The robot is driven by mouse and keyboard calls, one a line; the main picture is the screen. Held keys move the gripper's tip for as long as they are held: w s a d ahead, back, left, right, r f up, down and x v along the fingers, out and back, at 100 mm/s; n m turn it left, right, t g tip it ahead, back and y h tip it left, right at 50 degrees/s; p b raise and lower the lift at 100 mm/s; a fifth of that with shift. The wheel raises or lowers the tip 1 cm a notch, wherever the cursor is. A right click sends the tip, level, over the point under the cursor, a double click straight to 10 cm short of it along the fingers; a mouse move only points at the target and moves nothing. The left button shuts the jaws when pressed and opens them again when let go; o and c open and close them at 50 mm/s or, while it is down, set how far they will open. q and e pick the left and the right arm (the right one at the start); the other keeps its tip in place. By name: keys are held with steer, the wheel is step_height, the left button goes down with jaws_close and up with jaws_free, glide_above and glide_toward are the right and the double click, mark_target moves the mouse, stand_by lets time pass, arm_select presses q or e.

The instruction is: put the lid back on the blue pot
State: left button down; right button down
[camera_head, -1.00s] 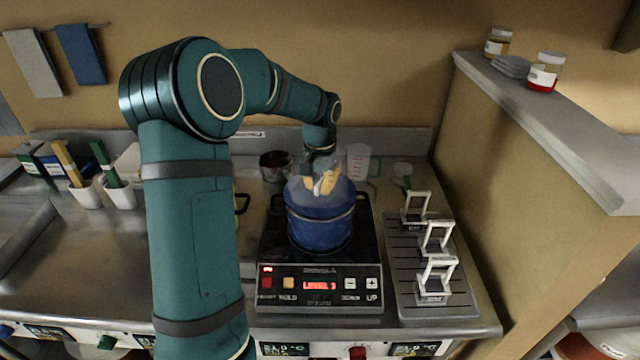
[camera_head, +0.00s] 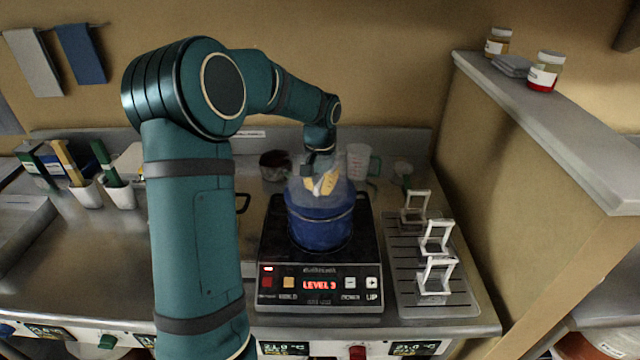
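The blue pot (camera_head: 320,227) stands upright on the black hot plate (camera_head: 271,233), whose display reads LEVEL 3. My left arm reaches over from the left, and my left gripper (camera_head: 321,184) points down directly above the pot's mouth. Its yellowish fingertips show through a pale, see-through haze over the pot. I cannot tell whether this haze is steam or a clear lid. No separate lid can be made out, and whether the fingers hold anything is unclear. My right gripper is not in view.
A partition ledge (camera_head: 560,120) rises further right. My own arm covers the counter left of the hot plate.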

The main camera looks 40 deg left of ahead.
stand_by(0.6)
arm_select(q)
steer(key=shift+c, duration=2.3)
jaws_free()
steer(key=shift+r+p, duration=2.9)
steer(key=shift+r, duration=0.6)
jaws_close()
